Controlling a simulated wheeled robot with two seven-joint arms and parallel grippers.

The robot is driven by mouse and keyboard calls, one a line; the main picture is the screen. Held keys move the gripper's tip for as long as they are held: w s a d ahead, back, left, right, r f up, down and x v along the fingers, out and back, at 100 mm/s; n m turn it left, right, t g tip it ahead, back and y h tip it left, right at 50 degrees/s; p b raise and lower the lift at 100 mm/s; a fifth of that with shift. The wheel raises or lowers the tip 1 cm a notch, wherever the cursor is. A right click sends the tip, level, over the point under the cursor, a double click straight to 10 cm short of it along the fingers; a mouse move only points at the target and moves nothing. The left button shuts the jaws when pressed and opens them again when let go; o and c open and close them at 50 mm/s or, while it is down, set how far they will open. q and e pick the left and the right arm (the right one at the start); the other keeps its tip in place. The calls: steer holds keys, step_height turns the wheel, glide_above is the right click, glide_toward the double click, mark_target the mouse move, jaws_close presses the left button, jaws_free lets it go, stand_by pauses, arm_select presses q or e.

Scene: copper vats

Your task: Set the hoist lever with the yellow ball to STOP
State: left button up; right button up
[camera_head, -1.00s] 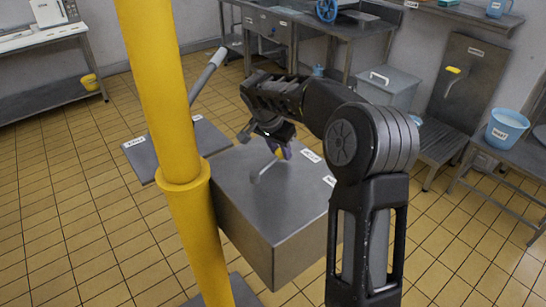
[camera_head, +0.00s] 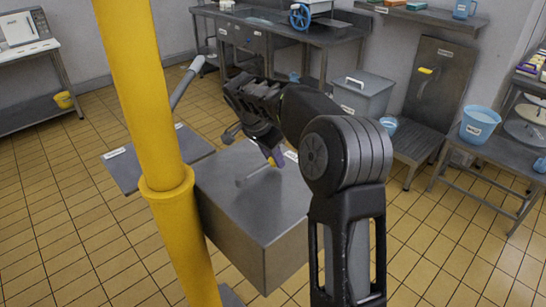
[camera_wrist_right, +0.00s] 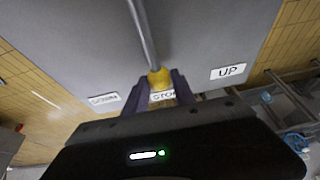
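The hoist lever is a grey rod (camera_wrist_right: 143,35) ending in a yellow ball (camera_wrist_right: 159,78), on top of a grey metal box (camera_head: 262,212). In the right wrist view it points at the STOP label (camera_wrist_right: 162,96), which is partly covered by a finger. The DOWN label (camera_wrist_right: 104,99) is to the left and the UP label (camera_wrist_right: 228,71) to the right. My right gripper (camera_wrist_right: 159,86) has its two purple fingers close against both sides of the ball. The right gripper (camera_head: 273,158) is over the box in the head view. My left gripper is not in view.
A yellow post (camera_head: 150,130) stands close in front, left of the box. A second grey lever (camera_head: 186,82) rises behind it. A lidded grey bin (camera_head: 362,95), a bench with a blue bucket (camera_head: 479,123) and a worktable (camera_head: 270,35) stand beyond. Tiled floor is open at left.

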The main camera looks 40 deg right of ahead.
mark_target(265, 165)
steer(key=o, duration=0.4)
steer(key=shift+c, duration=0.2)
steer(key=v, duration=0.7)
steer(key=shift+a+r+b, duration=0.2)
steer(key=shift+r+b, duration=0.15)
steer(key=shift+r, duration=0.05)
